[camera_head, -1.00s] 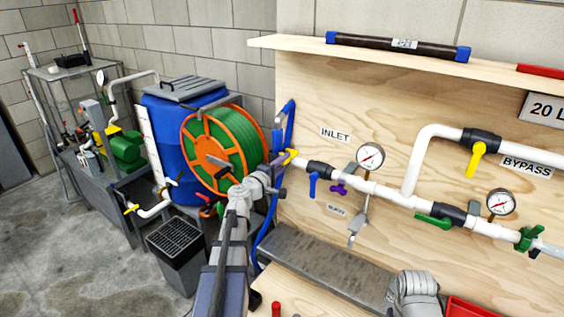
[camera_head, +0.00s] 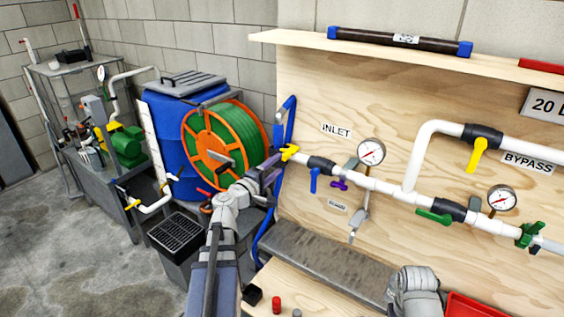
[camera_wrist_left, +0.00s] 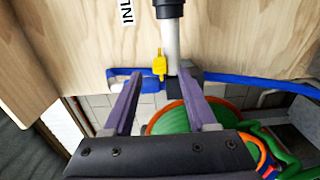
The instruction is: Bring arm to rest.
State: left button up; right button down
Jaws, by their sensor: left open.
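My left gripper (camera_head: 276,168) is open, with its purple fingers close to the yellow valve handle (camera_head: 289,152) at the inlet end of the white pipe. In the left wrist view, the two fingers (camera_wrist_left: 160,85) stand apart with nothing held between them. The yellow handle (camera_wrist_left: 160,65) shows just beyond the fingertips there, and I cannot tell whether they touch it. My right arm (camera_head: 415,290) shows only as a grey link at the lower right; its gripper is out of view.
A green hose reel (camera_head: 222,145) and blue barrel (camera_head: 175,130) stand left of my left gripper. A blue hose (camera_head: 265,235) hangs beside it. The plywood panel (camera_head: 310,90) carries pipes and gauges. A red tray (camera_head: 470,306) sits at lower right. Floor is open at lower left.

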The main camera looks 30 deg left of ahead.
pick_arm(q)
jog(key=shift+s, duration=0.75)
jog(key=d+f+m+g+h, duration=0.3)
jog(key=d+m, duration=0.1)
jog(key=d, duration=0.4)
jog(key=d+f+m+g+h, duration=0.2)
jog(key=d+f+m, duration=0.1)
jog(key=d, duration=0.6)
jog(key=s+d+f+m+g, duration=0.3)
jog(key=d+f+g, duration=0.15)
jog(key=d, duration=0.25)
jog(key=s+d+f+m+g, duration=0.3)
jog(key=d+f+m, duration=0.15)
jog(key=d, duration=0.25)
jog(key=s+d+f+m+g+y, duration=0.2)
jog(key=s+f+m+g+y, duration=0.1)
jog(key=s, duration=0.4)
jog(key=s+d+f+m+g+y, duration=0.2)
jog(key=s+f+m+g+y, duration=0.1)
jog(key=s, duration=0.4)
jog(key=shift+f+y, duration=0.45)
jog(key=shift+y, duration=0.55)
